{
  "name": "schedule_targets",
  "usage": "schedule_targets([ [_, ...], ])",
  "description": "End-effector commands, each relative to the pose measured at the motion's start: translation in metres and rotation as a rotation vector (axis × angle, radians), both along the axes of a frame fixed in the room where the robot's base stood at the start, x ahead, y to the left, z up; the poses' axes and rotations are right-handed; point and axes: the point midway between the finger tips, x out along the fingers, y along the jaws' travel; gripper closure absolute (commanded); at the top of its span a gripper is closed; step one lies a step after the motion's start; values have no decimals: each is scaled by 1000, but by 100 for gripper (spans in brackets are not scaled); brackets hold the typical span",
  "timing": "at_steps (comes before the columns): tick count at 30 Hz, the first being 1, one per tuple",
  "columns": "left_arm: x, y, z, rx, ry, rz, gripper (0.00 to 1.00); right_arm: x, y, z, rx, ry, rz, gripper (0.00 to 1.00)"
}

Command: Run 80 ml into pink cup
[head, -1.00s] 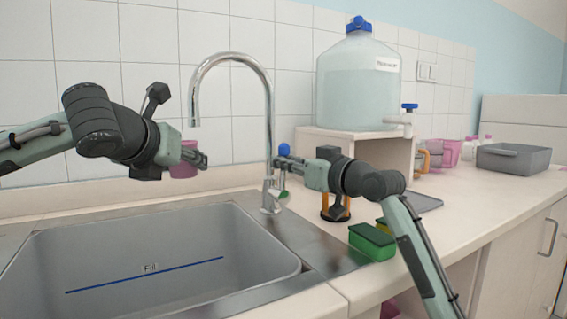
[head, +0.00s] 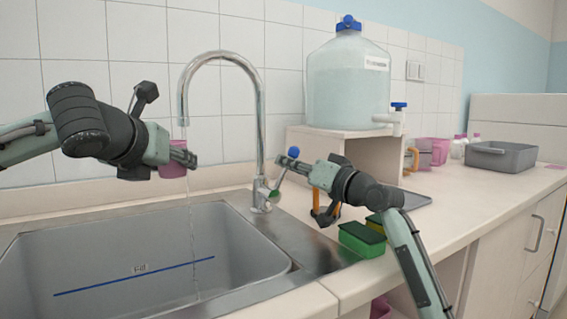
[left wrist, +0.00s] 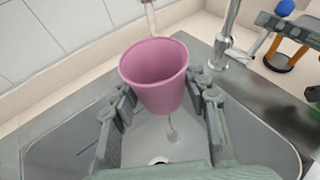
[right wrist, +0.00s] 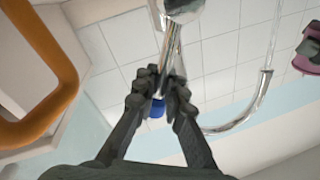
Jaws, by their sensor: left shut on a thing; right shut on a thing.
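My left gripper (head: 184,157) is shut on the pink cup (head: 172,171), held upright over the sink (head: 240,235) beneath the tap spout (head: 183,118). In the left wrist view the cup (left wrist: 160,85) sits between the fingers, with no water visible inside. A thin water stream (head: 191,230) falls from the spout into the sink and also shows below the cup. My right gripper (head: 285,163) is shut on the tap lever (head: 276,187), which tilts right. Its blue knob (right wrist: 157,110) shows beyond the fingers in the right wrist view.
A large water canister (head: 347,85) with a blue-handled spigot stands on a wooden stand (head: 325,140). A grey bin (head: 500,156) and pink vessels (head: 433,151) stand farther right.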

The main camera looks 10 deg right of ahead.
Motion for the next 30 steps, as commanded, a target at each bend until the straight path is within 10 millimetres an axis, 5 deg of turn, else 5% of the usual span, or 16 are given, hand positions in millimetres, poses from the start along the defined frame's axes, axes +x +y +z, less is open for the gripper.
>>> schedule_targets([
  [19,0,0,0,0,0,0,70,2,-4,-4,61,27,0,100],
  [20,0,0,0,0,0,0,70,2,-4,-4,61,27,0,89],
  [25,0,0,0,0,0,0,70,2,-4,-3,61,27,0,68],
  [30,0,0,0,0,0,0,70,2,-4,-3,61,25,1,68],
])
